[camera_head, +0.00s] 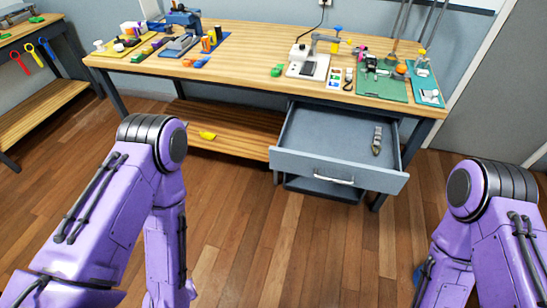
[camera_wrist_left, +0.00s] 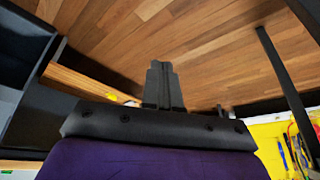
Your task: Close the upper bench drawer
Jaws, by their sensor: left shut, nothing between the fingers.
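The upper bench drawer (camera_head: 300,160) is pulled far out from under the right part of the wooden bench in the head view. Its grey front has a pale bar handle (camera_head: 333,179), and its inside is visible from above. A grey strap-like item (camera_head: 377,141) lies inside at the right. My left gripper (camera_wrist_left: 163,68) shows in the left wrist view, its fingers together and empty, with wood floor beyond. In the head view the left arm hangs at the left, apart from the drawer, and its fingers are not visible. My right arm bends at the right; its gripper is out of frame.
The bench top (camera_head: 240,65) holds a microscope-like stand (camera_head: 310,60), a green mat (camera_head: 385,85) and several small items. A dark lower drawer (camera_head: 325,188) shows beneath the upper one. A yellow item (camera_head: 208,135) lies on the low shelf. Floor before the drawer is clear.

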